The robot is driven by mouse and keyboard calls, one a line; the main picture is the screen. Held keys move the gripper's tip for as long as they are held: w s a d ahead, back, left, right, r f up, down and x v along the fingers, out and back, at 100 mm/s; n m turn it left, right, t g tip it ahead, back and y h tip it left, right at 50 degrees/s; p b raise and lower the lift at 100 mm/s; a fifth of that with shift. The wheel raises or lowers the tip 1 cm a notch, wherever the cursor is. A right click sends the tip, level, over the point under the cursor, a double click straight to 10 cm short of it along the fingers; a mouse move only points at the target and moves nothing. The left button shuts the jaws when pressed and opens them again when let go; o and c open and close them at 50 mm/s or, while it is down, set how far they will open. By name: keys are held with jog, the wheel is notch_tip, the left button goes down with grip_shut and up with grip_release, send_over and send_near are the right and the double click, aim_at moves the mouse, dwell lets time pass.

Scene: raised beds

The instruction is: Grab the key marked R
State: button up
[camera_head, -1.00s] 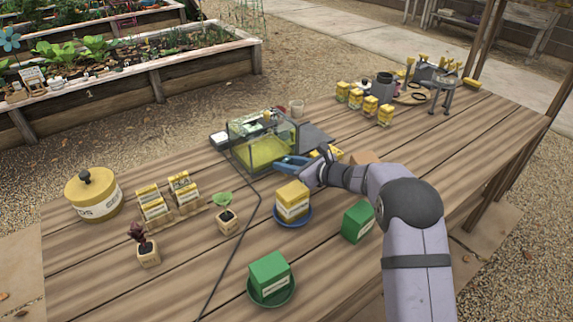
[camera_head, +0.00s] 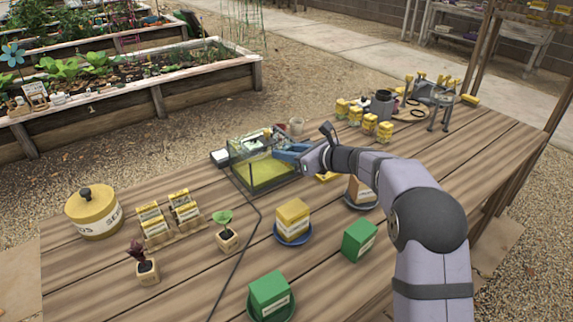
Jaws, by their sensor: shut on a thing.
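My gripper (camera_head: 284,151) has blue fingers and is at the right side of the clear, dark-edged box (camera_head: 262,182) with a yellow-green floor. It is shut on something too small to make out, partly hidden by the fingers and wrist. I cannot read a letter R on anything, and no key can be told apart in this view. A small yellow thing (camera_head: 327,176) lies on the table below my wrist, partly covered; I cannot tell what it is.
The wooden table (camera_head: 330,290) holds a yellow block (camera_head: 292,220) on a blue dish, green blocks (camera_head: 360,240), a brown block (camera_head: 362,190) on a dish, and a yellow seed jar (camera_head: 93,212). A dark cable (camera_head: 243,250) crosses the middle. Small yellow boxes (camera_head: 370,124) stand farther back.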

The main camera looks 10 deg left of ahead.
aim_at(286, 147)
notch_tip(286, 147, up, 7)
jog(key=shift+r+p, duration=0.1)
jog(key=shift+p, duration=0.3)
jog(key=shift+a, duration=0.1)
